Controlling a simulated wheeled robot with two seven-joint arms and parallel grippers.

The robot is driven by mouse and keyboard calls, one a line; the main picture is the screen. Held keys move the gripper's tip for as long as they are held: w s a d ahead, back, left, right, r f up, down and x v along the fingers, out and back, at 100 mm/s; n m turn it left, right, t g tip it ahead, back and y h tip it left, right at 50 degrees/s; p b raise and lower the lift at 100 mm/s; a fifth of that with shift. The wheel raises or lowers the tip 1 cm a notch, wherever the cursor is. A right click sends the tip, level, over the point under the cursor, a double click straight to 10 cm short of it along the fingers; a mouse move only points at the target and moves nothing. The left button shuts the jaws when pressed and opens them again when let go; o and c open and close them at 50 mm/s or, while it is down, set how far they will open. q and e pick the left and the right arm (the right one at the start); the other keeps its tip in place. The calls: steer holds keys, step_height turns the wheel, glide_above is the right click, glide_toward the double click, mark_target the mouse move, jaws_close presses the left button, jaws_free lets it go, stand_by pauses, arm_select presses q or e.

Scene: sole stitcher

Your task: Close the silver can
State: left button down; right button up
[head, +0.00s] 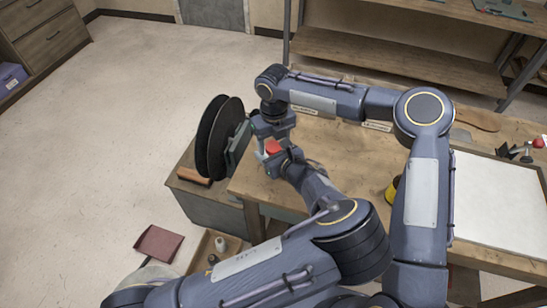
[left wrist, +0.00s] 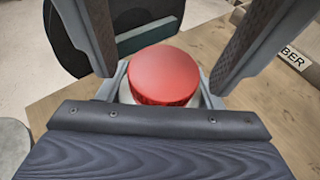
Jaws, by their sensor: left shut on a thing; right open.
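The silver can (head: 262,156) is mostly hidden between my grippers near the table's left corner. A round red lid (head: 273,147) sits at its top; the lid also shows in the left wrist view (left wrist: 165,75), with a little of the pale can (left wrist: 126,97) below it. I cannot tell whether the lid is fully seated. My left gripper (head: 270,162) is shut on the can from the side. My right gripper (head: 267,136) is above, pointing down and open, its fingers on either side of the lid in the left wrist view (left wrist: 167,55), apparently apart from it.
A machine with large black discs (head: 217,138) stands close left of the grippers. The wooden table (head: 350,155) has free room to the right. A yellow-and-black object (head: 392,190) is partly behind my right arm. A white board (head: 495,205) lies further right.

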steer(key=shift+c, duration=0.3)
steer(key=c, duration=1)
steer(key=shift+o, duration=0.2)
steer(key=m, duration=0.3)
steer(key=o, duration=1.1)
steer(key=shift+r, duration=2.25)
